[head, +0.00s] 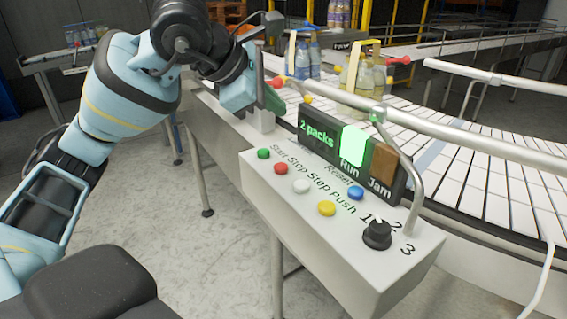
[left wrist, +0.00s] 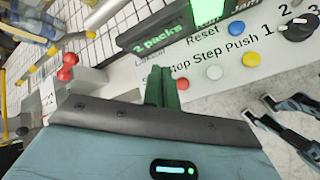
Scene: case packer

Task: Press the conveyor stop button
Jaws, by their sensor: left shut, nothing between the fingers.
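The red stop button (head: 281,168) sits on the sloped top of the grey control panel (head: 240,163), second in its row after the green start button (head: 264,153). My left gripper (head: 272,102) is over the panel's far left end, above and beyond the red button, apart from it in the head view. Its green fingers (left wrist: 160,88) are shut and empty. In the left wrist view the red button (left wrist: 183,84) shows just right of the fingertips. The green button is not seen there. Light-blue prongs with dark tips at lower right there may be my right gripper; its jaws are unclear.
White, yellow and blue buttons (head: 355,193) and a black knob (head: 377,233) share the panel. A display (head: 350,155) reads "2 packs" with a lit "Run". Behind it run a rail and a slatted conveyor (head: 480,165) with bottle packs (head: 365,82).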

